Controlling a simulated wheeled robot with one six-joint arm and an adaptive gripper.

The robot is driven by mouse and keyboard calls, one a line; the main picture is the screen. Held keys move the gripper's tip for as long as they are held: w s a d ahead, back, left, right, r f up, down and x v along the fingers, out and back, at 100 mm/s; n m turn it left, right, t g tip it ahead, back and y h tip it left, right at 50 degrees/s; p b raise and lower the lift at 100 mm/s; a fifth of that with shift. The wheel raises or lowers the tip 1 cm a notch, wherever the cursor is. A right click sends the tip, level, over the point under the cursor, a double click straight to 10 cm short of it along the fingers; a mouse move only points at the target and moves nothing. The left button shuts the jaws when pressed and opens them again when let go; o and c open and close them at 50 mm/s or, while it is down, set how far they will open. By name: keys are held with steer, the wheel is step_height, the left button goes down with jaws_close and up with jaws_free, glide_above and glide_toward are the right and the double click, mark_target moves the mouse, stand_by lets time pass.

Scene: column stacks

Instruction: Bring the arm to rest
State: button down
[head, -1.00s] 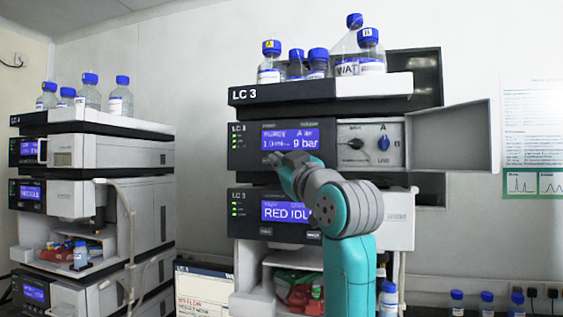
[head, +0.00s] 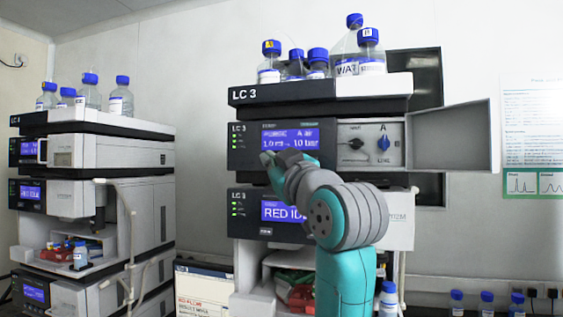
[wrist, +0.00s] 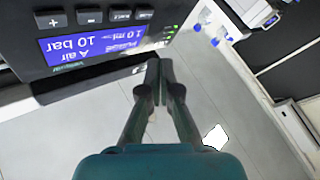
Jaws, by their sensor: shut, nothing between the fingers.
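My gripper (head: 268,157) is in front of the upper module of the LC 3 stack (head: 236,145) in the head view, just below and left of its blue display (head: 290,140). In the wrist view my gripper (wrist: 160,90) has its fingers together with nothing between them, over the grey floor. The module's display (wrist: 90,45) shows upside down there, reading "Air" and "10 bar". My teal and grey arm rises in front of the stack and hides part of the lower module's display (head: 284,212).
A panel door (head: 455,138) stands open to the right of the upper module. Bottles with blue caps (head: 318,62) stand on top of the stack. A second stack (head: 110,160) stands at the left. Small bottles (head: 487,300) stand at the lower right.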

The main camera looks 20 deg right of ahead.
steer(key=shift+f, duration=0.1)
stand_by(0.6)
steer(key=w+f+m, duration=0.1)
steer(key=w+f, duration=0.2)
steer(key=f, duration=1.1)
steer(key=s+f+m+g+h, duration=0.1)
steer(key=s+f, duration=0.2)
steer(key=f, duration=0.9)
steer(key=s+f+m+g, duration=0.1)
steer(key=s+f, duration=0.3)
steer(key=f, duration=0.8)
steer(key=s+f+m+g+h, duration=0.1)
steer(key=s+f, duration=0.2)
steer(key=f, duration=0.9)
steer(key=s+f+m+g, duration=0.1)
steer(key=s+f, duration=0.7)
steer(key=s, duration=0.3)
steer(key=s+f+m+g, duration=0.1)
steer(key=s+f, duration=0.7)
steer(key=s, duration=0.3)
steer(key=s+m+g, duration=0.1)
steer(key=s, duration=2.1)
steer(key=shift+s+d+r+h, duration=0.3)
steer(key=shift+d, duration=0.1)
